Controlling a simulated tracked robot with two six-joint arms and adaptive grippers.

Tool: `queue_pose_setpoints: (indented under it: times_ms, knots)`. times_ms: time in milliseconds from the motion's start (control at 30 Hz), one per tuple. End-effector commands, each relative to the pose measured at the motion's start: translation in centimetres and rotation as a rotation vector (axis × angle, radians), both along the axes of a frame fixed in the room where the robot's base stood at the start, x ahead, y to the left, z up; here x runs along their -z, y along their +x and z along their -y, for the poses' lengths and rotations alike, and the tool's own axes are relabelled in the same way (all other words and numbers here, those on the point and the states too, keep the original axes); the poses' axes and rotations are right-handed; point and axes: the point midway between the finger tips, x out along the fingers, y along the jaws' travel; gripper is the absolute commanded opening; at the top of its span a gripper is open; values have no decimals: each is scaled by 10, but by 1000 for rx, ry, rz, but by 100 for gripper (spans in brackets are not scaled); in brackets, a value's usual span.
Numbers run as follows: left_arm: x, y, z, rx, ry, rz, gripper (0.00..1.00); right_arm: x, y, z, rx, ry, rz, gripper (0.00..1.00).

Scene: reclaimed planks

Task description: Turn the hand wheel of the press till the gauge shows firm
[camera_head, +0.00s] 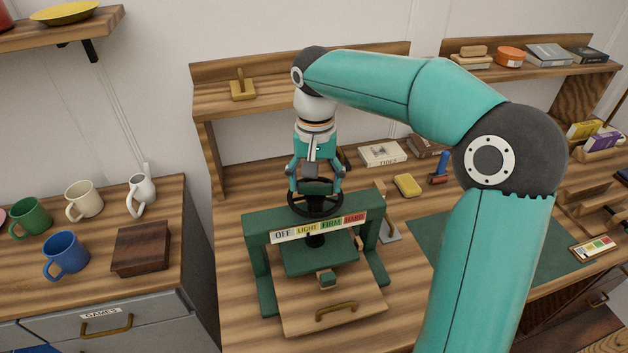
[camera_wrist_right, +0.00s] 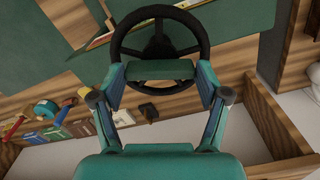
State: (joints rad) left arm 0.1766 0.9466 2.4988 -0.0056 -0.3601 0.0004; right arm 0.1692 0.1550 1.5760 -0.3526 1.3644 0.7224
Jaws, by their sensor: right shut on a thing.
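The green press (camera_head: 258,268) stands on the wooden bench, with a black hand wheel (camera_head: 316,212) lying flat on top. My right gripper (camera_head: 317,187) points down from above and is shut on the hand wheel. In the right wrist view the wheel (camera_wrist_right: 118,38) shows at the top, its rim at the fingers. The gauge strip (camera_head: 333,226) on the crossbar reads off, light, firm and hard from left to right. A small dark pointer seems to be near light, but it is too small to read surely. The green plate (camera_head: 325,256) hangs under the crossbar. My left gripper is out of view.
A wooden board with a brass handle (camera_head: 337,313) sits at the press's front. A yellow block (camera_head: 408,185) and a blue-handled tool (camera_head: 442,165) lie to the right, by a green mat (camera_head: 432,228). Mugs (camera_head: 66,254) and a dark box (camera_head: 141,247) stand on the left cabinet.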

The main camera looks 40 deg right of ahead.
Motion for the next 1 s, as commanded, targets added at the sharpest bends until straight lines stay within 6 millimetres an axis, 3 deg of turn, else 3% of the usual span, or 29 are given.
queue_pose_setpoints:
  times_ms: [33,167,633,767,1000]
  knots:
    - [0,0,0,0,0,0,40,-3,3,1,0,-3,14,78]
    - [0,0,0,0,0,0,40,-2,2,1,0,-3,11,100]
    - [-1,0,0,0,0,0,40,-7,1,0,-2,-2,6,100]
    - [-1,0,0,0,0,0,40,-23,2,0,-2,-2,7,100]
    - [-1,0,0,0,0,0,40,-71,3,0,-2,-2,10,100]
